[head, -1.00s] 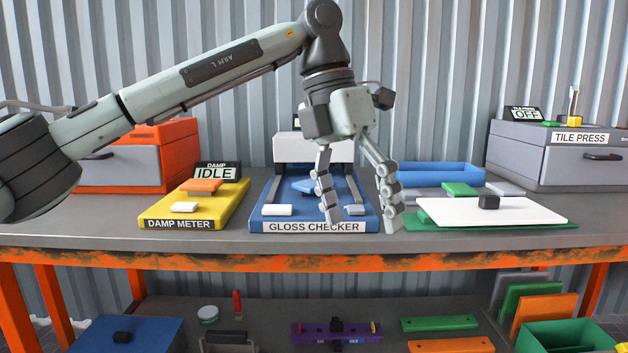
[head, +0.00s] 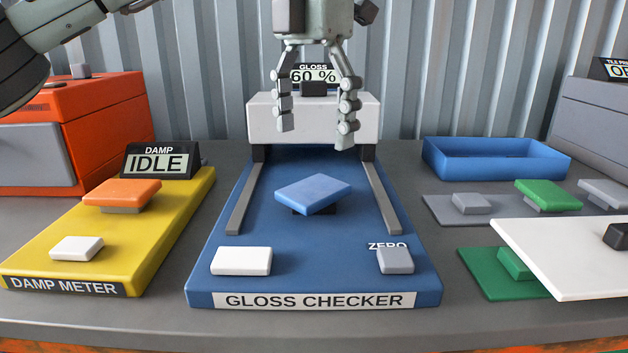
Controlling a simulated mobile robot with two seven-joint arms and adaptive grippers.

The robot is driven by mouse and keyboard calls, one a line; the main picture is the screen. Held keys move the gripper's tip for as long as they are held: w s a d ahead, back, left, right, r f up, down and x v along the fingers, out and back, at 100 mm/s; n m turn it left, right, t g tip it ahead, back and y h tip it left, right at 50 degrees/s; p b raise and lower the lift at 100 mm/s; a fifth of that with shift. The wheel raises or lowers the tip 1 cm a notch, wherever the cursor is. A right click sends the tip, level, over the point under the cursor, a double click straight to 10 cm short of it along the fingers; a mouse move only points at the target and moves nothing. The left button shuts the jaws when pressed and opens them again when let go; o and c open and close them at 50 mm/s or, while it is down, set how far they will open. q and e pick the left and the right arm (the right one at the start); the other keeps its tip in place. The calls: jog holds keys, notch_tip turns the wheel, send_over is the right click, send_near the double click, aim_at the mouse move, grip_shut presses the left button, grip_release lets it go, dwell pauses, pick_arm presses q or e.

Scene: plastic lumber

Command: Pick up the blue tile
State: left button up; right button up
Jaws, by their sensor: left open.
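The blue tile (head: 313,193) lies slightly askew on a small dark support in the middle of the blue gloss checker (head: 310,270). It sits between two grey rails, in front of the checker's white head (head: 263,122). My left gripper (head: 317,138) is open and empty, fingers pointing down. In the picture it is above and behind the tile, in front of the white head and partly over the display, which reads 60 %. It does not touch the tile. My right gripper is not in view.
The yellow damp meter (head: 150,225) with an orange tile (head: 122,193) stands left, its display reading IDLE. At right are a blue tray (head: 495,167), a green tile (head: 548,195) and a white board (head: 575,260). A white block (head: 241,261) and grey block (head: 396,260) sit on the checker's front.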

aim_at(314, 188)
pick_arm(q)
jog(key=shift+s+f, duration=0.25)
jog(key=shift+f, duration=0.75)
notch_tip(314, 188, down, 5)
jog(key=shift+w+d+f, duration=0.1)
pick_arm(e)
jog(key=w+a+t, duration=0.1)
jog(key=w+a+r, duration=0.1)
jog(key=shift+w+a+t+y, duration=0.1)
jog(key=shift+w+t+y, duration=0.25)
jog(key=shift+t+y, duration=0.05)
pick_arm(q)
jog(key=shift+c, duration=0.6)
jog(key=c, duration=1.3)
jog(key=shift+o, duration=0.2)
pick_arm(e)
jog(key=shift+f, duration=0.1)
